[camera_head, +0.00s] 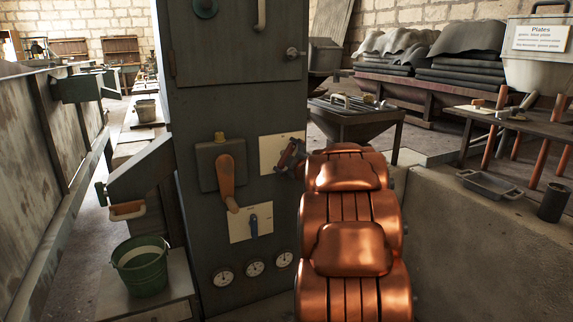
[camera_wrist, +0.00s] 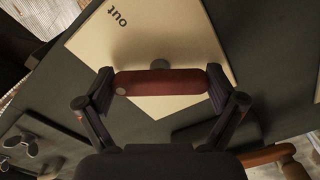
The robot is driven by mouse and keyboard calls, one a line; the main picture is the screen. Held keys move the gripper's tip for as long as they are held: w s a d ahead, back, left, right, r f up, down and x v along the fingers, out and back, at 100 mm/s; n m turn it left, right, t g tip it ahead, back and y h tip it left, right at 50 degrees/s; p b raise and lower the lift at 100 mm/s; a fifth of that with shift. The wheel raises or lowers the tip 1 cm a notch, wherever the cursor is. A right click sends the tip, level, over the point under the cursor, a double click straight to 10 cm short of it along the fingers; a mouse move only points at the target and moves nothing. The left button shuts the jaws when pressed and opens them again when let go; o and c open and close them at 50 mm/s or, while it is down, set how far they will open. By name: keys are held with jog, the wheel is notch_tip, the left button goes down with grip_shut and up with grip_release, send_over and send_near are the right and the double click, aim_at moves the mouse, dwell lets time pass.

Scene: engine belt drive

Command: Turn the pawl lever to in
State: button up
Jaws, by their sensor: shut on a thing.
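The pawl lever, a dark red rounded bar (camera_wrist: 175,82), sits on a grey pivot in front of a cream plate (camera_wrist: 195,40) in the wrist view. The plate carries the word "out". My gripper (camera_wrist: 160,86) has one finger at each end of the bar and is shut on it. In the head view the cream plate (camera_head: 270,158) is on the front of a grey-green cabinet (camera_head: 240,115). My gripper (camera_head: 291,155) is at its right side. There the lever is small and partly covered by my gripper, so its exact angle is unclear.
An orange-handled lever (camera_head: 226,175) and a plate with a blue switch (camera_head: 254,224) are left of and below the pawl plate. Several gauges (camera_head: 255,268) sit lower. A green bucket (camera_head: 141,266) stands at left. My copper arm fills the lower middle.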

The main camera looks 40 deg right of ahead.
jog(key=n+b, duration=0.2)
jog(key=n, duration=0.1)
jog(key=n+b, duration=0.1)
jog(key=n, duration=0.1)
jog(key=shift+f, duration=0.25)
jog(key=shift+r+n+b, duration=0.1)
jog(key=shift+n+b, duration=0.3)
jog(key=shift+n, duration=0.3)
jog(key=o, duration=0.8)
jog(key=shift+r, duration=0.1)
jog(key=v, duration=1.2)
jog(key=shift+r, duration=0.1)
